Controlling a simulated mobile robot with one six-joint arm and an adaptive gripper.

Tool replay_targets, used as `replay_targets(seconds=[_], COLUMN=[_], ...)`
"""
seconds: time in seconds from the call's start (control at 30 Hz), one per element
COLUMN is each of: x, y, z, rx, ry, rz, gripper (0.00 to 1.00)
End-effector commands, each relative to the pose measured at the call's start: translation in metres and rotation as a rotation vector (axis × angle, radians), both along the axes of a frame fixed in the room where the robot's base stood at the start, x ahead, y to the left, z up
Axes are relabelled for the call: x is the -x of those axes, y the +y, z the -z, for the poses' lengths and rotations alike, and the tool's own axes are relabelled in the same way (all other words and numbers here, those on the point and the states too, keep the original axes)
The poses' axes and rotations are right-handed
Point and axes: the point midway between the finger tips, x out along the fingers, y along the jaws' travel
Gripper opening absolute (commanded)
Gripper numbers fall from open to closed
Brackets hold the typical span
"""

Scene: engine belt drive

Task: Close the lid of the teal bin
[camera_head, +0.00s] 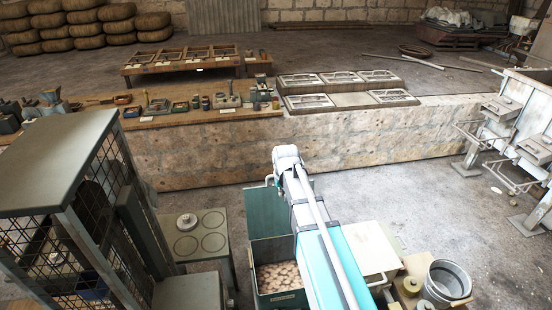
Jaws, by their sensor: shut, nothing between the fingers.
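The teal bin (256,280) stands at the lower middle, partly hidden behind my arm. Its lid (262,214) is open and stands upright at the bin's far edge. Brown round pieces (275,274) lie inside the bin. A small pale label shows on its near wall. My white and teal arm reaches from the bottom edge up across the right side of the bin and lid. My gripper's fingers cannot be made out in this view. Whether any part of my arm touches the lid is hidden.
A round-marked plate stand (205,243) and a mesh cabinet (62,165) stand left of the bin. A cream box (368,250) and a metal bucket (447,283) stand to its right. A long low platform (355,140) runs behind. The floor between is clear.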

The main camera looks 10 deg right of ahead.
Motion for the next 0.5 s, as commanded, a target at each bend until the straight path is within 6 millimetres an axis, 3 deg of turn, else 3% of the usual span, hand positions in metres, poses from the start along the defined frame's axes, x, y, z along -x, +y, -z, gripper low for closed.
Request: replay_targets(seconds=[0.03,0.5], x=[-0.012,-0.085], y=[0.000,0.002], z=[-0.021,-0.108], rx=[0.000,0.000], ry=[-0.008,-0.081], rz=[0.000,-0.001], gripper=[0.00,0.00])
